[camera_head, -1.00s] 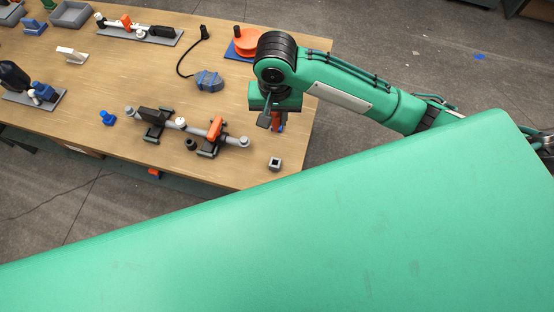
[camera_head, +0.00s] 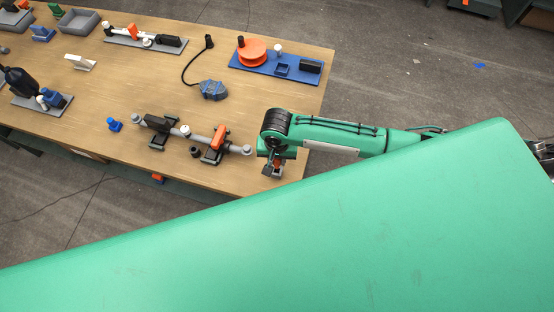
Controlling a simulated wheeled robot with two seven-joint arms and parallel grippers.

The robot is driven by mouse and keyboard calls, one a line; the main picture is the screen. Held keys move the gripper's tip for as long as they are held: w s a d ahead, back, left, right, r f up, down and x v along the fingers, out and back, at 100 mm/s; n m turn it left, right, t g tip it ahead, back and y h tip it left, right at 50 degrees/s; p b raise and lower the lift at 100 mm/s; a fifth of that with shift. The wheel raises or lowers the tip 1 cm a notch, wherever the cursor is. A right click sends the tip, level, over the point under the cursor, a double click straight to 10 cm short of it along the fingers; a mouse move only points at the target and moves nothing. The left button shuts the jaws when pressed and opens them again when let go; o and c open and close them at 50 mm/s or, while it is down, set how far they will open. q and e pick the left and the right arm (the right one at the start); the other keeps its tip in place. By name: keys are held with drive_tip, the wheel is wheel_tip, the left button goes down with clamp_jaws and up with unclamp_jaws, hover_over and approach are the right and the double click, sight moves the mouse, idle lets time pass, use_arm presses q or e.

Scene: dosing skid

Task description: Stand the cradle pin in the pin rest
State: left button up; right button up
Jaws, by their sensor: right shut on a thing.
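My right gripper (camera_head: 272,167) points down near the table's front right corner. It is shut on the orange cradle pin (camera_head: 278,161), of which only a small part shows beside the fingers. The pin rest, a small grey square block with a dark opening, is mostly hidden beneath the gripper. The pin is over or at the rest; I cannot tell whether its end is inside. The grey pipe (camera_head: 200,138) lies to the left in two dark cradles, one with an orange clamp (camera_head: 219,137). My left gripper is not in view.
A blue tray with an orange reel (camera_head: 252,52) stands at the back right. A blue-grey device with a black cable (camera_head: 212,90) lies mid-table. A small blue part (camera_head: 114,124) sits left of the pipe. My large green body panel covers the foreground.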

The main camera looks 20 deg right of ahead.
sight(277, 164)
drive_tip(key=shift+f, duration=1.05)
drive_tip(key=shift+f, duration=0.1)
drive_tip(key=shift+f, duration=0.5)
drive_tip(key=o, duration=1)
wheel_tip(277, 164, up, 13)
drive_tip(key=shift+r+b, duration=0.15)
drive_tip(key=shift+b, duration=0.75)
